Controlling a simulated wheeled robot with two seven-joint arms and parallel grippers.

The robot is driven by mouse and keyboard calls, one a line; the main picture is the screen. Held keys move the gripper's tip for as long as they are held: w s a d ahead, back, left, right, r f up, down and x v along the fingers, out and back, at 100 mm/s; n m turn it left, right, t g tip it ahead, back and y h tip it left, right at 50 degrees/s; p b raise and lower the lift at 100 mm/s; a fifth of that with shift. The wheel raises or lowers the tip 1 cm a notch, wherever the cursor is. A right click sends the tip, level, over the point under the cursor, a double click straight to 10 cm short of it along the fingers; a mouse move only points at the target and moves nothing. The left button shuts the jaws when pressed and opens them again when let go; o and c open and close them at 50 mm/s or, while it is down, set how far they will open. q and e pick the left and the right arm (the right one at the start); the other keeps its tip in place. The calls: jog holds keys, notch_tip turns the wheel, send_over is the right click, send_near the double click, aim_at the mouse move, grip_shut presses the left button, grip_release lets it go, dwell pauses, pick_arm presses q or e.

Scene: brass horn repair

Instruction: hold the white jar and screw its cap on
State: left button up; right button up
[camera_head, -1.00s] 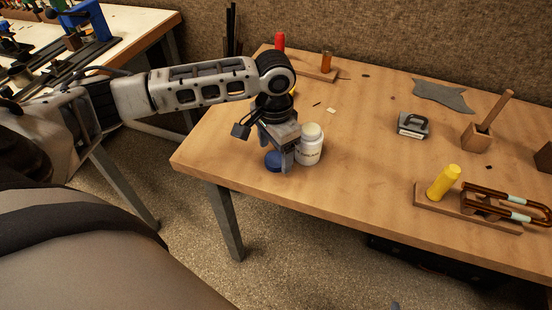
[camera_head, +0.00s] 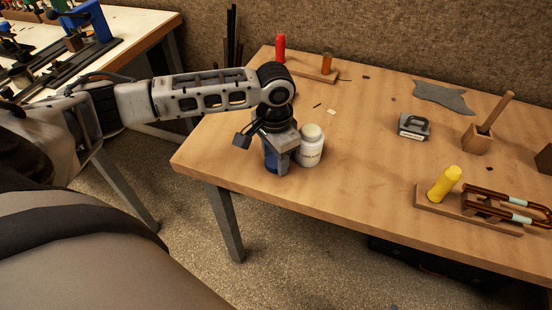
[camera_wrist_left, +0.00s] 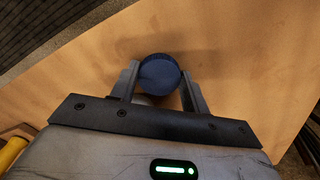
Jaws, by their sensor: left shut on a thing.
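The white jar (camera_head: 311,150) stands upright on the near left part of the wooden table, with no cap on its pale top. My left gripper (camera_head: 278,168) points down just left of the jar, very close to it; I cannot tell if they touch. It is shut on the blue cap (camera_head: 270,160), partly hidden by a finger. In the left wrist view the round blue cap (camera_wrist_left: 159,74) sits between the two fingertips. I cannot tell if the cap is still resting on the table. My right gripper is not in view.
A red-handled tool (camera_head: 280,46) and an amber bottle (camera_head: 327,63) stand at the back. A yellow-handled piece (camera_head: 444,183) and bent brass tubes (camera_head: 500,205) lie at the right. A dark metal block (camera_head: 414,127) sits mid-table. The table (camera_head: 350,180) is clear around the jar's right.

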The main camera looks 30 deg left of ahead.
aim_at(275, 161)
pick_arm(q)
jog(key=shift+r, duration=0.55)
notch_tip(275, 161, up, 2)
jog(key=shift+r, duration=0.2)
jog(key=s+r, duration=0.9)
jog(key=s, duration=0.5)
jog(key=shift+r+p, duration=0.25)
jog(key=shift+p, duration=0.2)
jog(key=shift+w, duration=0.1)
jog(key=w+d+n, duration=0.4)
jog(key=w+d, duration=0.3)
jog(key=w, duration=0.3)
jog(key=shift+w+d+f+n, duration=0.15)
jog(key=shift+w+n, duration=0.15)
jog(key=shift+w, duration=0.1)
